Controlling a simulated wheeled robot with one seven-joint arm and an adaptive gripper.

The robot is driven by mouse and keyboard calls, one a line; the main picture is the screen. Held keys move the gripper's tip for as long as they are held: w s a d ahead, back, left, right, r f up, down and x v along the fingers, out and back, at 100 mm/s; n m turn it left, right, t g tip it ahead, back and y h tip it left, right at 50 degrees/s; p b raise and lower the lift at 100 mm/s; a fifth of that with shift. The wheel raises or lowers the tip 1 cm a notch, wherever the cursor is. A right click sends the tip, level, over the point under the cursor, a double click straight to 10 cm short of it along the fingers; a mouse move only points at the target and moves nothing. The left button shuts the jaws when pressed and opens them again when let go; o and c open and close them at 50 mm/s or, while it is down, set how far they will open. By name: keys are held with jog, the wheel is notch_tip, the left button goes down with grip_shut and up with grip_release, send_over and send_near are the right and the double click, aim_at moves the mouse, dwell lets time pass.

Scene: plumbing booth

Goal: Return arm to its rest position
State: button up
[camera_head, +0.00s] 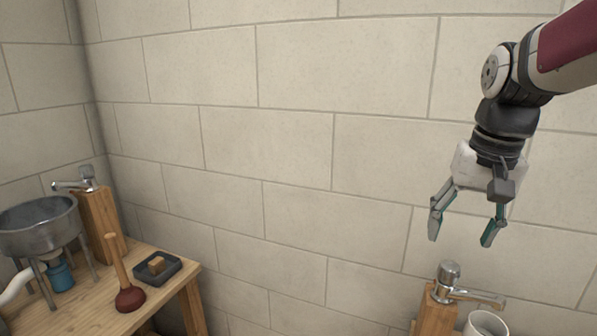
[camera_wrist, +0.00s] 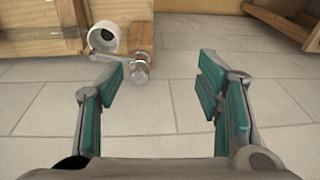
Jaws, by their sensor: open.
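My gripper (camera_head: 463,238) hangs at the upper right of the head view, at the end of my arm, with its fingers pointing down. Its two fingers with teal pads are spread apart and nothing is between them. The wrist view also shows the open gripper (camera_wrist: 165,78), with tiled floor beyond it. In the head view the fingertips are above a chrome faucet (camera_head: 449,274) on a wooden post (camera_head: 436,312). The gripper does not appear to touch it.
A white cup (camera_head: 485,324) is under the faucet's spout. At left, a wooden table (camera_head: 178,281) holds a metal basin (camera_head: 40,228), a plunger (camera_head: 129,297) and a dark tray (camera_head: 173,273) with a small tan block (camera_head: 157,264). A second faucet (camera_head: 87,178) stands behind. The block wall's middle is clear.

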jog(key=s+a+f+n+t, duration=0.1)
jog(key=s+a+f+n, duration=0.1)
jog(key=s, duration=0.6)
jog(key=s+a+f+n+t, duration=0.1)
jog(key=s+a+n, duration=0.1)
jog(key=s+a, duration=0.3)
jog(key=shift+s+f+t, duration=0.4)
jog(key=shift+s, duration=1.85)
